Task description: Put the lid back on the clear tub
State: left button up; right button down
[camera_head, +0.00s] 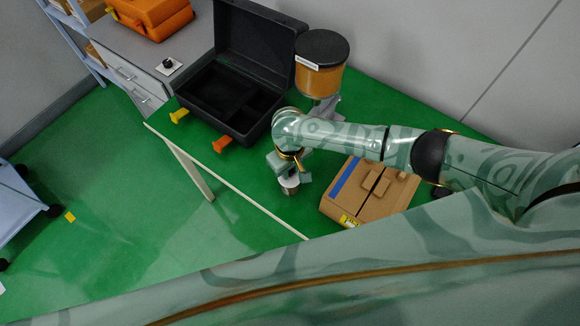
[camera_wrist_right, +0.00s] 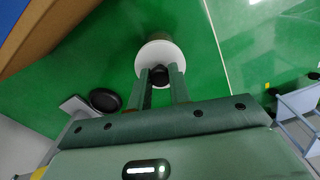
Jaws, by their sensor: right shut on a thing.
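My right gripper (camera_head: 289,175) points down over the green table, left of the brown carton. In the right wrist view its fingers (camera_wrist_right: 160,80) are shut on the black knob (camera_wrist_right: 160,72) of a round white lid (camera_wrist_right: 148,58). A pale, olive-tinted round body, likely the clear tub (camera_wrist_right: 158,39), shows just past the lid's edge. In the head view a small pale cylinder (camera_head: 290,188) shows under the fingertips. I cannot tell whether the lid rests on the tub or hangs just above it. My left gripper is in neither view.
An open black case (camera_head: 247,134) stands at the back left, with an amber jar (camera_head: 318,80) with a black top beside it. A brown carton (camera_head: 342,207) lies close right of my gripper. A black round dish (camera_wrist_right: 105,100) lies nearby. Green surface left of the gripper is clear.

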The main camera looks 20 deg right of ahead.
jog(key=shift+f+p, duration=0.2)
jog(key=shift+p, duration=0.1)
dwell(0.9)
jog(key=shift+p, duration=0.5)
dwell(0.4)
jog(key=c, duration=0.7)
grip_release()
notch_tip(320, 180, up, 7)
jog(key=p, duration=0.8)
jog(key=shift+p, duration=0.35)
